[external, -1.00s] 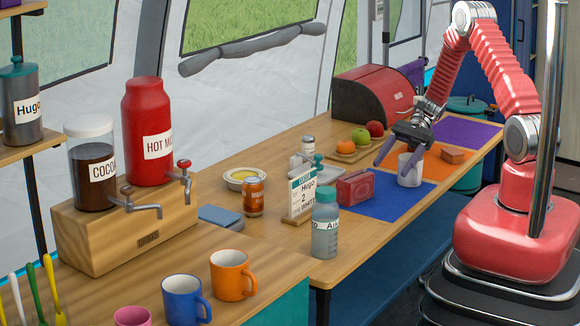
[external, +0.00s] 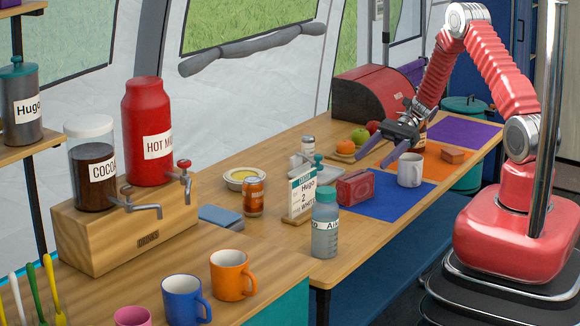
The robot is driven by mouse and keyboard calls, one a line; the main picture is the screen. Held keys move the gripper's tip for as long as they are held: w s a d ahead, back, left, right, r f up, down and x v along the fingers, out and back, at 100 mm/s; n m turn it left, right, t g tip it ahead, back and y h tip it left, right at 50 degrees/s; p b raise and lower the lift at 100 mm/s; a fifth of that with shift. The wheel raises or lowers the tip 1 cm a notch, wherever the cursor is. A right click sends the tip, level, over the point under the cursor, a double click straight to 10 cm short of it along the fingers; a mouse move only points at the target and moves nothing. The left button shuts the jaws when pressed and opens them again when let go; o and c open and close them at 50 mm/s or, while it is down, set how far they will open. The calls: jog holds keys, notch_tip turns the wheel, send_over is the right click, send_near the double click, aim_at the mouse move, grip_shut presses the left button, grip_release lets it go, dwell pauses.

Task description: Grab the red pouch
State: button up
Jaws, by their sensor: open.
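The red pouch (external: 354,187) stands on the left part of the blue mat (external: 388,208) on the wooden table. A white mug (external: 410,170) stands to its right, near the mat's far edge. My gripper (external: 371,161) is open and empty. It is above the table, beyond and a little to the right of the pouch, apart from it, with its purple fingers pointing left and down.
A menu card (external: 301,194) and a clear bottle (external: 325,224) stand left of the pouch. A metal tray (external: 322,180) lies behind it. Fruit, including an orange (external: 345,147), and a brown block (external: 453,156) are farther back.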

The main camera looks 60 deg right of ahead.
aim_at(359, 174)
jog(key=shift+x, duration=2.35)
jog(key=shift+f, duration=0.1)
jog(key=shift+x, duration=2.5)
jog(key=shift+s+f, duration=0.15)
jog(key=shift+c, duration=0.7)
jog(key=c, duration=1)
